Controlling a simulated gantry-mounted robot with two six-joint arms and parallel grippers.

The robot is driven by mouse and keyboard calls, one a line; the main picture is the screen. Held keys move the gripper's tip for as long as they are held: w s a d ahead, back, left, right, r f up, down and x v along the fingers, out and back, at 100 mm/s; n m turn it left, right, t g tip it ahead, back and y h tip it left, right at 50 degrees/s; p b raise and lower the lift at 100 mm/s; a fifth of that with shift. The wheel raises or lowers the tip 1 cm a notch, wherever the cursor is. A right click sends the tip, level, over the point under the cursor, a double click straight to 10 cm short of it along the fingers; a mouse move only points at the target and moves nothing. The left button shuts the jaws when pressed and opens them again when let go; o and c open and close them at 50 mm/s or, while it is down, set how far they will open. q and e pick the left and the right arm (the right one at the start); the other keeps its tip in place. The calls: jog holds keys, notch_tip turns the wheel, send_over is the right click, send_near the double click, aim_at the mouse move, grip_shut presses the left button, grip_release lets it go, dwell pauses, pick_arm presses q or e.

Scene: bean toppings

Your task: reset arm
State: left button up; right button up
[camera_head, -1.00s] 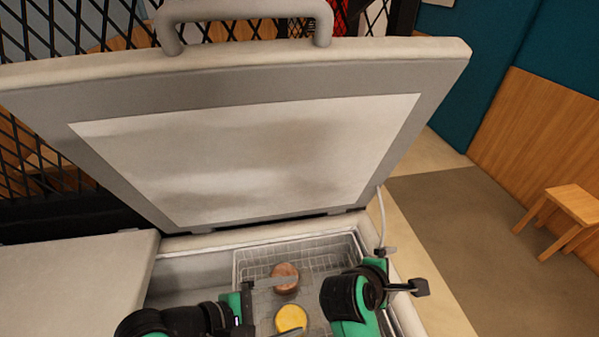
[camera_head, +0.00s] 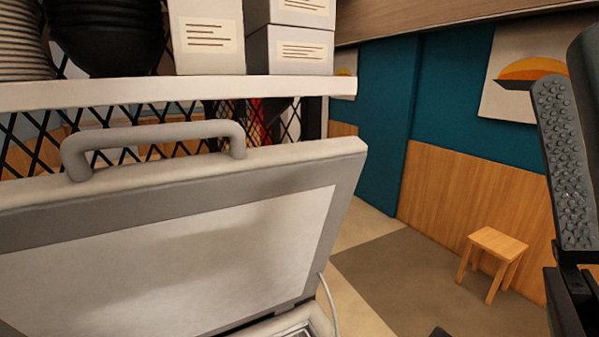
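Part of my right gripper (camera_head: 572,110) shows large and close at the right edge, pointing up. One dark finger with a bumpy textured pad is visible, and a second dark shape beside it is cut off by the frame. Its opening cannot be judged. My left gripper is not in view. The raised lid (camera_head: 190,260) of the chest stands open at the lower left, with its grey handle (camera_head: 150,135) on top. Only a sliver of the chest's rim (camera_head: 318,320) shows; its inside is almost wholly hidden.
A white shelf (camera_head: 150,93) runs above the lid, holding black bowls (camera_head: 105,40), a stack of plates (camera_head: 22,45) and labelled boxes (camera_head: 290,50). A wooden stool (camera_head: 497,243) stands by the panelled wall. The floor (camera_head: 395,275) between the chest and stool is open.

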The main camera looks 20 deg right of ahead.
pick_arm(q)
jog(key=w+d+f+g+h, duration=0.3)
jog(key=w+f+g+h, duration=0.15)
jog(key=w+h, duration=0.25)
pick_arm(e)
jog(key=w+d+f+n+g+h, duration=0.1)
jog(key=w+d+f+g+h, duration=0.2)
jog(key=w+h, duration=0.35)
pick_arm(q)
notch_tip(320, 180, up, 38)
jog(key=p, duration=3.7)
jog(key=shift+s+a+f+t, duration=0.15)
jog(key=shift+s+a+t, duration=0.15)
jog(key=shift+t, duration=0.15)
pick_arm(e)
notch_tip(320, 180, up, 36)
jog(key=a, duration=0.1)
jog(key=shift+s+a+r, duration=0.15)
jog(key=shift+s+r, duration=0.05)
jog(key=shift+s, duration=0.05)
